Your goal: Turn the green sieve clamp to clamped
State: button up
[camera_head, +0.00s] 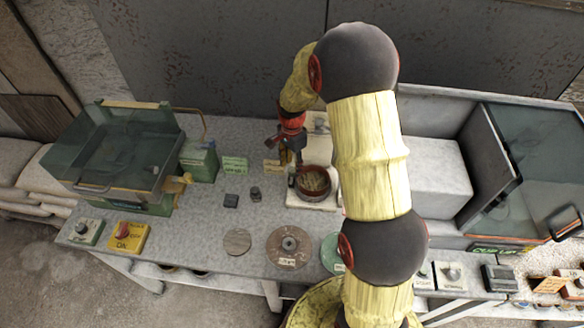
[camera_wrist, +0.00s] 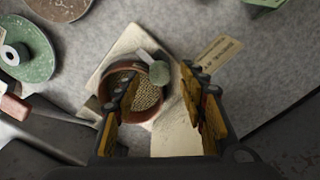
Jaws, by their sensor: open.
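The sieve (camera_head: 313,188) is a round reddish-brown pan on a pale square base beside my arm in the head view. In the wrist view, the sieve (camera_wrist: 126,66) shows a mesh floor. A grey-green clamp lever with a round knob (camera_wrist: 159,73) lies over its rim in the wrist view. My gripper (camera_wrist: 162,98) is open, with one yellow-padded finger across the sieve and the other to the right of the knob. The knob shows between the fingers, with no visible contact. In the head view my gripper (camera_head: 290,152) is above the sieve's back left edge, partly hidden.
A tan label (camera_wrist: 216,53) lies right of the sieve base in the wrist view. Round discs, such as the brown one (camera_head: 289,246), lie in front. A green glass-lidded box (camera_head: 120,150) stands left. A pale block (camera_head: 435,175) stands right. The bench's middle left is mostly clear.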

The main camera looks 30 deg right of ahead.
jog(key=shift+f, duration=0.75)
jog(key=c, duration=0.3)
jog(key=c, duration=0.7)
grip_shut()
